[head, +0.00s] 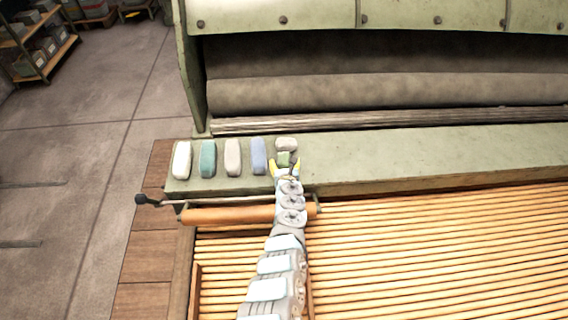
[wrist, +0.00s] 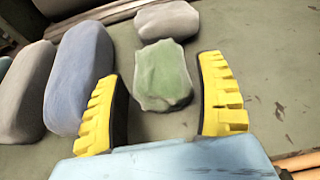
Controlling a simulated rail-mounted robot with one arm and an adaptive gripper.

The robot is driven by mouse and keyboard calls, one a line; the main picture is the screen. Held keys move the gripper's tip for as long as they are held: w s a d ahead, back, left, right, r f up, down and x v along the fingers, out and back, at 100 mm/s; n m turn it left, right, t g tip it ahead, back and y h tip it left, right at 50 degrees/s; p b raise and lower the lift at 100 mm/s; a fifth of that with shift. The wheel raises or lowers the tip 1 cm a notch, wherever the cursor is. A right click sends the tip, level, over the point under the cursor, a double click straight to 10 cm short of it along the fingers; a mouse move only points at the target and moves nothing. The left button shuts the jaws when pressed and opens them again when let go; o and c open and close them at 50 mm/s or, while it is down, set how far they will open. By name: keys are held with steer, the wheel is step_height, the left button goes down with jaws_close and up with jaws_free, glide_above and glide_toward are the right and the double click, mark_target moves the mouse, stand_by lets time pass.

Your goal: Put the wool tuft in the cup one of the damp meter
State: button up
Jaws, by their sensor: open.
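A small green lump (wrist: 163,77), which looks like the wool tuft, lies on the pale green ledge of the machine. Its surface is uneven and its edges are ragged. In the head view the green lump (head: 284,158) sits just beyond my gripper (head: 285,166). My gripper is open, and in the wrist view its yellow fingers (wrist: 160,95) stand to the left and right of the lump, with a gap on each side. I cannot make out a damp meter or its cup one in either view.
A grey block (head: 286,143) lies just behind the green lump. A row of white (head: 181,160), teal (head: 208,158), beige (head: 233,157) and blue (head: 259,155) blocks stands to the left. The ledge (head: 400,160) is clear to the right. A wooden slatted apron (head: 430,250) lies in front.

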steer(key=shift+b+x, duration=0.9)
steer(key=shift+x, duration=0.1)
steer(key=shift+w+a+b, duration=0.1)
steer(key=shift+w+b, duration=0.2)
steer(key=shift+w, duration=0.05)
steer(key=c, duration=0.7)
